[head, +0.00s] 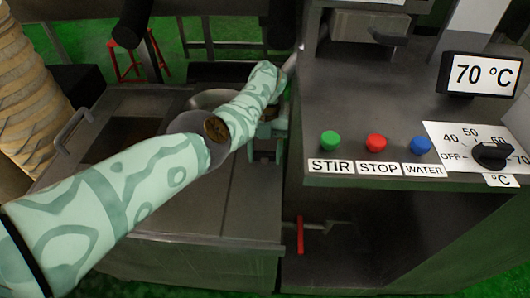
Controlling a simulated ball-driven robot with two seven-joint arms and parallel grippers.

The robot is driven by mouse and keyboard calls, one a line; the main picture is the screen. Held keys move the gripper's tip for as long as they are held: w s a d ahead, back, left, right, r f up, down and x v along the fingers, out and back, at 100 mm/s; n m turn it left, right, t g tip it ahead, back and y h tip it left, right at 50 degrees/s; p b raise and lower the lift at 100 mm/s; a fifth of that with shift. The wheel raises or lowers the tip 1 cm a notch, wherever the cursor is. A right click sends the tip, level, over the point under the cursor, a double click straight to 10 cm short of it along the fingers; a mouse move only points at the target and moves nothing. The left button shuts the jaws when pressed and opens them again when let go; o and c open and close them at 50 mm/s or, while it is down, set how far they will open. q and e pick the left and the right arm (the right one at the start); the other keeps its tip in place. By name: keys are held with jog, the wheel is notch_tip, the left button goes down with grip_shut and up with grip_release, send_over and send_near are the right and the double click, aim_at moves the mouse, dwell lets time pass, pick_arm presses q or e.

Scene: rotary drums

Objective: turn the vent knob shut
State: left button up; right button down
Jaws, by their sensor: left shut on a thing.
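My left arm reaches in from the lower left, and its pale green patterned wrist bends up to the left side of the control console. My left gripper (267,133) is beside the console's left edge, low behind my wrist. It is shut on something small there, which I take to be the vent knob. My wrist and fingers hide the knob, so its angle cannot be told. My right gripper is not in view.
The console (400,100) carries a green button (330,141), a red button (376,142), a blue button (420,145) and a black temperature dial (491,155). A display (480,75) reads 70 °C. A red-handled lever (300,235) sits below. A grey lidded tank (110,115) stands left.

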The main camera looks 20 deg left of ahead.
aim_at(265, 151)
pick_arm(q)
jog(key=shift+w+r, duration=0.1)
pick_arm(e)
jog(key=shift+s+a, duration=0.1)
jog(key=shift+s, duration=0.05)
pick_arm(q)
jog(key=o, duration=1)
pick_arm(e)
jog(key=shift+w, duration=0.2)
pick_arm(q)
jog(key=shift+w+r, duration=0.15)
jog(key=shift+r, duration=0.1)
jog(key=b+v, duration=0.1)
jog(key=v, duration=0.4)
jog(key=shift+w+a+r, duration=0.1)
pick_arm(e)
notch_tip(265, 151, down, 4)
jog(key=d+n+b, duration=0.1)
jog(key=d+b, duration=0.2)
jog(key=b, duration=0.2)
pick_arm(q)
jog(key=b+v, duration=0.2)
jog(key=v, duration=0.8)
jog(key=shift+r, duration=0.25)
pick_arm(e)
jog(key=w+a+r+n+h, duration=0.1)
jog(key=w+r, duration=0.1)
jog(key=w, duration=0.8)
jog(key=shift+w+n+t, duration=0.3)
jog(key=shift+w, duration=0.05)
